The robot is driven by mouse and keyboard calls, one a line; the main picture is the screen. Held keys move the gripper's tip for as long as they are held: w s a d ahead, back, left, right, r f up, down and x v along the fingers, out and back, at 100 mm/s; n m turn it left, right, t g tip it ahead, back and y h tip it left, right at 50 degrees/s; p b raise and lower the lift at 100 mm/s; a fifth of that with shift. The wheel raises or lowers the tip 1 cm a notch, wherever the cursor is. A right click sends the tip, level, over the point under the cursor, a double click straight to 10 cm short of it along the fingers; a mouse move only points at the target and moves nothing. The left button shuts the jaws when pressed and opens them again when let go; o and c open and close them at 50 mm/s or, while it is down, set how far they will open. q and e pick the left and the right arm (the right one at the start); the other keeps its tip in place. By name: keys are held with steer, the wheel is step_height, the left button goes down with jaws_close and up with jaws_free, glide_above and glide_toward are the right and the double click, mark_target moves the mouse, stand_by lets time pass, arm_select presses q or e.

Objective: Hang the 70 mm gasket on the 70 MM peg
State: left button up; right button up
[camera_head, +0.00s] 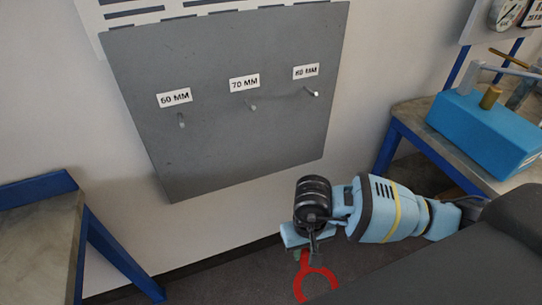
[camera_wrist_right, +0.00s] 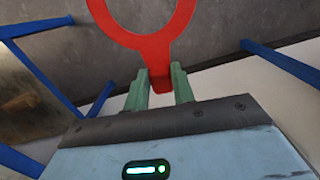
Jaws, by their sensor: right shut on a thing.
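A red ring-shaped gasket with a tab (camera_head: 302,276) hangs below my right gripper (camera_head: 304,252) in the head view, its lower part cut off by my body and the frame edge. In the right wrist view, the gasket (camera_wrist_right: 152,48) has its tab between the two green fingers of the right gripper (camera_wrist_right: 160,85), which is shut on it. The 70 MM peg (camera_head: 252,106) sticks out of a grey board under its label (camera_head: 244,83), up and left of the gripper. The peg is bare. My left gripper is not in view.
The grey board (camera_head: 200,60) also bears a 60 MM peg (camera_head: 181,121) and a right-hand peg (camera_head: 312,92), both bare. A bench (camera_head: 30,245) stands at left. Another bench (camera_head: 415,115) at right carries a blue box (camera_head: 485,130). The space before the board is clear.

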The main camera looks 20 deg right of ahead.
steer(key=w+a+r+m+y+b, duration=0.1)
steer(key=w+a+r+m+y, duration=0.5)
steer(key=w+a+m+y, duration=0.75)
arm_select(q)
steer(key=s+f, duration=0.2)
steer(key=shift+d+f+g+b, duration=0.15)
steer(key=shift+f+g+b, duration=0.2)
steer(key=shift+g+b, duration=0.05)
arm_select(e)
steer(key=w+d+r+m+t+h, duration=0.1)
steer(key=w+d+m+t+h, duration=0.1)
steer(key=w+d+m+t, duration=0.2)
steer(key=w+d+r+m+t+h, duration=0.2)
steer(key=w+d+m+t, duration=0.3)
steer(key=d+m+t, duration=0.5)
steer(key=shift+m+t, duration=0.65)
steer(key=shift+t, duration=0.25)
steer(key=shift+w, duration=0.1)
